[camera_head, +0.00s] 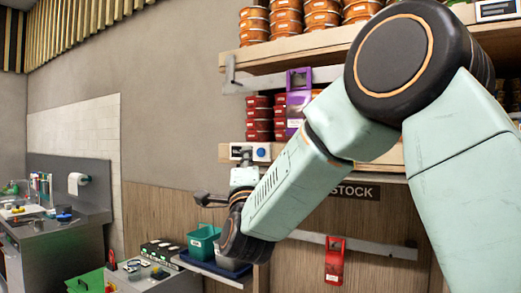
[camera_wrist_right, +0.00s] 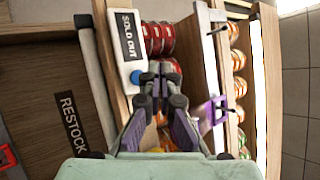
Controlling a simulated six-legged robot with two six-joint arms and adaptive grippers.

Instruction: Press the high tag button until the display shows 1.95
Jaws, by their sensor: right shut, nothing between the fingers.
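A white price tag (camera_head: 262,146) with a dark display and a blue button (camera_head: 261,153) sits on the middle shelf edge. In the right wrist view, its display (camera_wrist_right: 130,37) reads SOLD OUT, and the blue button (camera_wrist_right: 137,77) is beside it. My right gripper (camera_head: 242,158) is shut and empty in front of this tag; in the right wrist view its fingertips (camera_wrist_right: 161,72) are close beside the button. I cannot tell whether they touch. Another tag (camera_head: 495,9) is on the upper shelf at top right; its text is unreadable. My left gripper is out of view.
Orange-filled containers (camera_head: 286,20) stand on the upper shelf and red ones (camera_head: 259,117) on the middle shelf. A purple holder (camera_head: 299,80) hangs on the upper rail, and a red one (camera_head: 334,262) on the lower rail. A teal bin (camera_head: 203,242) stands below.

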